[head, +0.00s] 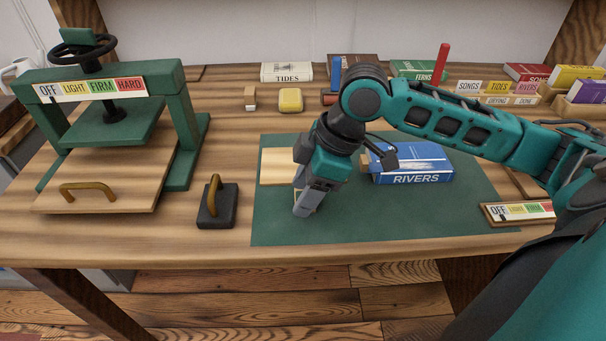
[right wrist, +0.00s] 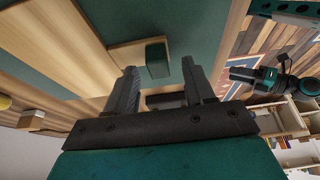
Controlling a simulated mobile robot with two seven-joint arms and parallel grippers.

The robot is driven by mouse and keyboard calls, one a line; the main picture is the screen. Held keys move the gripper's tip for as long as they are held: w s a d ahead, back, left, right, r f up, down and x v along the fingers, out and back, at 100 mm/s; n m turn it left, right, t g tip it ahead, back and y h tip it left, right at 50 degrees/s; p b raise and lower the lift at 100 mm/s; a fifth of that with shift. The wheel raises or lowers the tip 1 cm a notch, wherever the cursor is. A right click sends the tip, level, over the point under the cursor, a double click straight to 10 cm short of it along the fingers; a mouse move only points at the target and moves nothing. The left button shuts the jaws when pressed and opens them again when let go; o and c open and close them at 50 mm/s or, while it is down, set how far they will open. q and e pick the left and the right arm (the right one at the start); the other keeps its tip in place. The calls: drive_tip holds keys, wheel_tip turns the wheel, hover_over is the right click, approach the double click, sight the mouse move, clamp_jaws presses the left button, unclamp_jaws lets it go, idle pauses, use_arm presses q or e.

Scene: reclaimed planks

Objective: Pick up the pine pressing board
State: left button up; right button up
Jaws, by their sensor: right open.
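A flat pale wooden board, which looks like the pine pressing board (head: 277,167), lies on the dark green mat (head: 300,230). My right gripper (head: 304,207) covers its right part in the head view. In the right wrist view the gripper (right wrist: 165,84) is open, with nothing gripped between its fingers. Just beyond the fingertips is a smaller pale wooden piece (right wrist: 125,54) with a green block (right wrist: 157,60) on it. A longer pale board (right wrist: 65,45) lies to its left. I cannot tell how these pieces join.
The green press (head: 110,135) stands at left, with a handled board in front. A black block with a brass handle (head: 216,206) sits left of the mat. The blue RIVERS book (head: 412,162) lies right of the gripper. Books and label holders line the back. The mat's front is clear.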

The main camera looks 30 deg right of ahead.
drive_tip(key=c, duration=0.4)
clamp_jaws()
